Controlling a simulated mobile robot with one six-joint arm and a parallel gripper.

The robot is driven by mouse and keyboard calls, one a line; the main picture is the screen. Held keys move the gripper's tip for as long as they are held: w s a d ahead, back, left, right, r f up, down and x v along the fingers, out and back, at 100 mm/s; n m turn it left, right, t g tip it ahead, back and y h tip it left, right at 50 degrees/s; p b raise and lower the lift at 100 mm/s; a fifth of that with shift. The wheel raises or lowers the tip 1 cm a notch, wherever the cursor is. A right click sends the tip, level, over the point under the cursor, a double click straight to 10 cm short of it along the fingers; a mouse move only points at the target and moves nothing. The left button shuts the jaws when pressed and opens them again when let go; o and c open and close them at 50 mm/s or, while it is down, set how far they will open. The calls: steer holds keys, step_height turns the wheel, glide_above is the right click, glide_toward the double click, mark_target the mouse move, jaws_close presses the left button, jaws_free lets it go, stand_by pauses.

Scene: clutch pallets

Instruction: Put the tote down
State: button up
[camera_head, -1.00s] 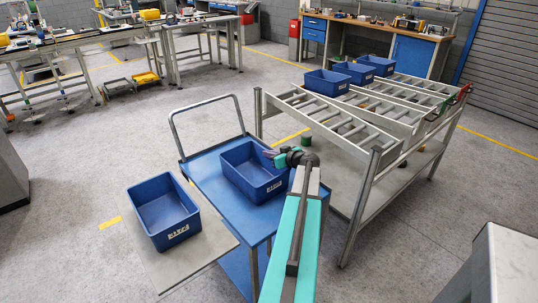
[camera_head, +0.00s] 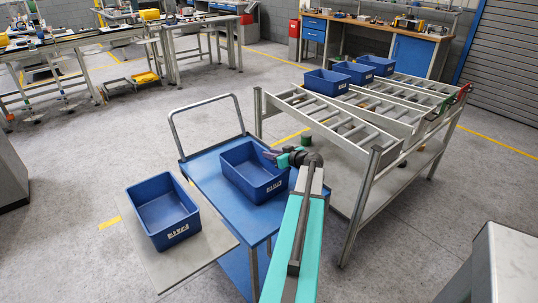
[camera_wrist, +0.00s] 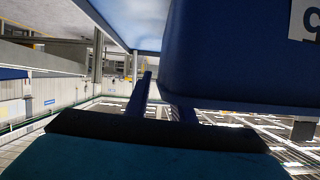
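A blue tote (camera_head: 268,192) with a white label stands upright on the blue top of a cart (camera_head: 208,178). My gripper (camera_head: 268,154) is at the tote's far right rim, its dark fingers pointing left. In the wrist view the fingers (camera_wrist: 163,98) stand apart with a gap between them. The tote's blue wall (camera_wrist: 230,60) fills the upper right there, beside the fingers. The exact contact between fingers and rim is too small to tell.
A second blue tote (camera_head: 164,215) sits on a grey board (camera_head: 222,240) at the cart's left. A roller rack (camera_head: 372,150) with several blue totes (camera_head: 326,82) stands close on the right. The cart's push handle (camera_head: 172,130) rises behind.

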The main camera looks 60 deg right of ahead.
steer(key=b+v, duration=0.2)
steer(key=v, duration=0.8)
steer(key=shift+s+a+r, duration=0.1)
steer(key=shift+s+r, duration=0.05)
stand_by(0.5)
